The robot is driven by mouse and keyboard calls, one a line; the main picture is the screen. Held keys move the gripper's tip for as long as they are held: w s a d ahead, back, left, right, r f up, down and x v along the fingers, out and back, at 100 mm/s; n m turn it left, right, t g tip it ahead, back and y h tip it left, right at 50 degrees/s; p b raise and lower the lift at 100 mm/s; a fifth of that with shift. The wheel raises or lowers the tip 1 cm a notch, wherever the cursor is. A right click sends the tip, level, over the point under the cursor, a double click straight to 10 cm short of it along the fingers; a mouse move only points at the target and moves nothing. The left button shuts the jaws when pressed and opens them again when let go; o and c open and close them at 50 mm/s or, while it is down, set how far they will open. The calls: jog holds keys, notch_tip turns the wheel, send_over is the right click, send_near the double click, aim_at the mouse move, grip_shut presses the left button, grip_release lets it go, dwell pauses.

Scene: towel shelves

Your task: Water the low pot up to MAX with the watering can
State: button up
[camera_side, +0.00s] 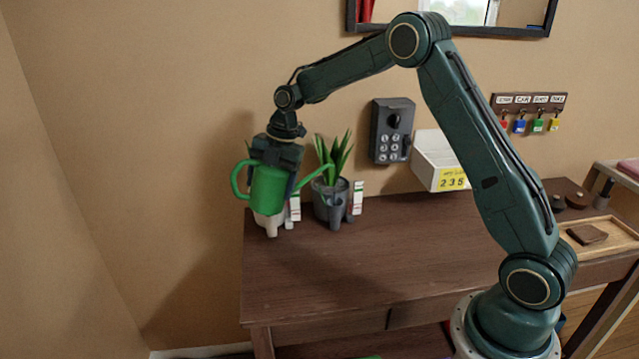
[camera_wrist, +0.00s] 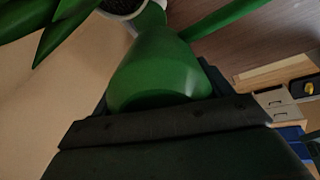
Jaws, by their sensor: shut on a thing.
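The green watering can (camera_side: 268,190) is in my gripper (camera_side: 276,160), which is shut on it from above. In the side view the can looks roughly upright, its handle to the left and its spout pointing right toward the grey pot. It also fills the middle of the wrist view (camera_wrist: 160,72). A white footed pot (camera_side: 270,224) shows below the can, mostly hidden by it. The grey footed pot (camera_side: 332,205) holds a leafy plant (camera_side: 334,158). Each pot has a white marked gauge beside it; the marks are too small to read. No water is visible.
Both pots stand at the left back of the brown desk (camera_side: 370,250), whose front and middle are clear. A dark keypad box (camera_side: 391,131) and key rack (camera_side: 529,101) hang on the wall. A white bin (camera_side: 437,160) and wooden tray (camera_side: 600,238) lie to the right.

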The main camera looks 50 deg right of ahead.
aim_at(282, 184)
dwell(0.8)
jog(key=shift+w+a+r+h, duration=0.1)
jog(key=shift+a+r+h, duration=0.05)
jog(key=shift+h, duration=0.35)
jog(key=shift+d+f+g+h, duration=0.25)
jog(key=shift+f+g+h, duration=0.45)
jog(key=shift+g+h, duration=0.15)
dwell(0.4)
jog(key=shift+s+a+r+n, duration=0.15)
jog(key=shift+s+a+n, duration=0.15)
jog(key=shift+s+n, duration=0.3)
jog(key=shift+s+a+r+n, duration=0.2)
jog(key=shift+s+a+n, duration=0.15)
jog(key=shift+s, duration=0.5)
jog(key=shift+s+a+r+n, duration=0.15)
jog(key=shift+s+a+n, duration=0.1)
jog(key=shift+s+n, duration=0.4)
jog(key=shift+y, duration=0.35)
